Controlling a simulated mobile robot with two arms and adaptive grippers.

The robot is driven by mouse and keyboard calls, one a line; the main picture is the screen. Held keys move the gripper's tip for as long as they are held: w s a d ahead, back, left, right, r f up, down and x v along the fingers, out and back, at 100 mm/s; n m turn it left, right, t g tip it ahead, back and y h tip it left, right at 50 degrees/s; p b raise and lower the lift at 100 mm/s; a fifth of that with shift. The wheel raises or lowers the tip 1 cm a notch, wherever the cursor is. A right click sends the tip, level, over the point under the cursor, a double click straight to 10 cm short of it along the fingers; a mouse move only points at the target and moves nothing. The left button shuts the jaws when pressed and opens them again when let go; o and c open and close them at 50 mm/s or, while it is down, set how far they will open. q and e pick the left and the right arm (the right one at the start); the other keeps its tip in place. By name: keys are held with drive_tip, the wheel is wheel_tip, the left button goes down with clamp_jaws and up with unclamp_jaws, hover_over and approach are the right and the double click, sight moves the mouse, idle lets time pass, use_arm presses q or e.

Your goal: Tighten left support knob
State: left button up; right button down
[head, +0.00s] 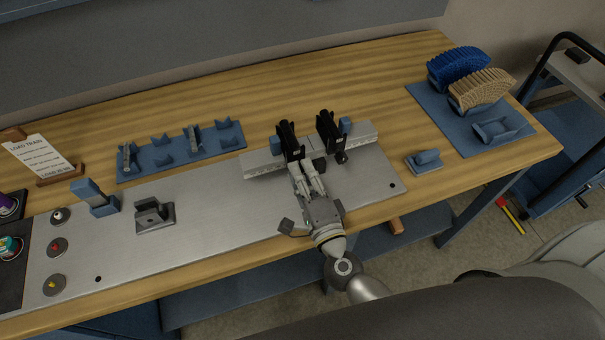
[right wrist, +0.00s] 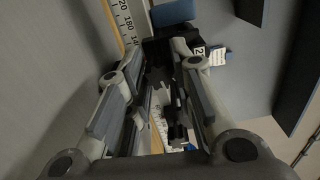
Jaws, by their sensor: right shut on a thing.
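Two black supports stand on a metal rail (head: 362,136) on the grey plate: the left support (head: 287,138) and the right support (head: 326,125). A dark round knob (head: 341,157) shows at the front of the right support. My right gripper (head: 301,166) reaches in from the front, its fingertips at the low front of the left support. It is shut on the left support knob, which the fingers hide in the head view. In the right wrist view the fingers (right wrist: 160,60) close in front of dark support parts. My left gripper is out of view.
A blue fixture tray (head: 219,148) and a grey block (head: 154,216) lie to the left. A blue mat (head: 452,122) with blue and tan lattice arches (head: 480,90) is at the right. A small blue-grey piece (head: 425,161) sits nearer. Buttons (head: 56,247) are at far left.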

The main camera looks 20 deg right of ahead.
drive_tip(key=m+b, duration=0.1)
drive_tip(key=m, duration=0.4)
drive_tip(key=shift+f+m, duration=0.1)
drive_tip(key=shift+m, duration=0.2)
drive_tip(key=m+b, duration=0.1)
drive_tip(key=m, duration=0.5)
drive_tip(key=shift+b, duration=0.3)
drive_tip(key=m+b, duration=0.1)
drive_tip(key=m, duration=0.5)
drive_tip(key=shift+m, duration=0.3)
drive_tip(key=m+b, duration=0.1)
drive_tip(key=m, duration=0.4)
drive_tip(key=shift+m, duration=0.3)
drive_tip(key=c, duration=1.2)
unclamp_jaws()
